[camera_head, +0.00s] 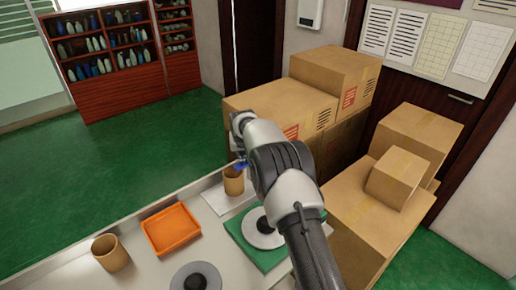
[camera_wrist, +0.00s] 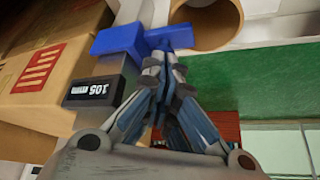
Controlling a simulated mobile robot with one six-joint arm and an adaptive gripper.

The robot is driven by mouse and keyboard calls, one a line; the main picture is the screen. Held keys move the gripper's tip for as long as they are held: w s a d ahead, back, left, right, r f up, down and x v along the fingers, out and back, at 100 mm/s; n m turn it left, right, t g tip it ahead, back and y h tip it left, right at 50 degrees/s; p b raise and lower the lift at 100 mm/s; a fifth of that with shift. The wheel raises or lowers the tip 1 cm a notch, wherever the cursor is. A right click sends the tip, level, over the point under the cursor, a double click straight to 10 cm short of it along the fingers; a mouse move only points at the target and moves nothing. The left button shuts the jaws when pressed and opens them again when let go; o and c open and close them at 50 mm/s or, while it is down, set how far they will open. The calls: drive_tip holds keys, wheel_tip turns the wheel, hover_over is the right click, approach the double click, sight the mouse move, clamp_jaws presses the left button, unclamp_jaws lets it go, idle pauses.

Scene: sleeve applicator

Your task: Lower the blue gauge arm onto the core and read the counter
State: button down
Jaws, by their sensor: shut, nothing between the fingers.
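The blue gauge arm (camera_wrist: 120,40) shows in the wrist view at upper left, and a bit of it (camera_head: 240,165) shows in the head view. Its right end overlaps the rim of the brown cardboard core (camera_wrist: 232,14); I cannot tell whether they touch. The core (camera_head: 233,183) stands upright on the bench in the head view. The black counter (camera_wrist: 93,92) beside the blue arm shows digits that look like 105. My gripper (camera_wrist: 164,58) is shut and empty, its fingertips right at the blue arm; contact is unclear. My arm hides the gripper in the head view.
On the bench are an orange tray (camera_head: 171,230), another cardboard core (camera_head: 111,253), a green base (camera_head: 266,256) with a grey disc, and another grey disc (camera_head: 188,272). Cardboard boxes (camera_head: 283,104) are stacked behind and to the right. A red shelf (camera_head: 110,60) stands far left. Green floor lies open beyond the bench.

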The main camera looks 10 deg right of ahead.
drive_tip(key=shift+s+f, duration=0.25)
drive_tip(key=shift+f, duration=0.25)
drive_tip(key=shift+r, duration=0.1)
drive_tip(key=shift+w+r+p, duration=0.15)
drive_tip(key=shift+r+p, duration=0.55)
drive_tip(key=shift+r, duration=0.55)
drive_tip(key=shift+w+r+p, duration=0.1)
drive_tip(key=shift+r+p, duration=0.6)
drive_tip(key=shift+r, duration=0.55)
drive_tip(key=shift+r+p, duration=1)
drive_tip(key=shift+r, duration=0.7)
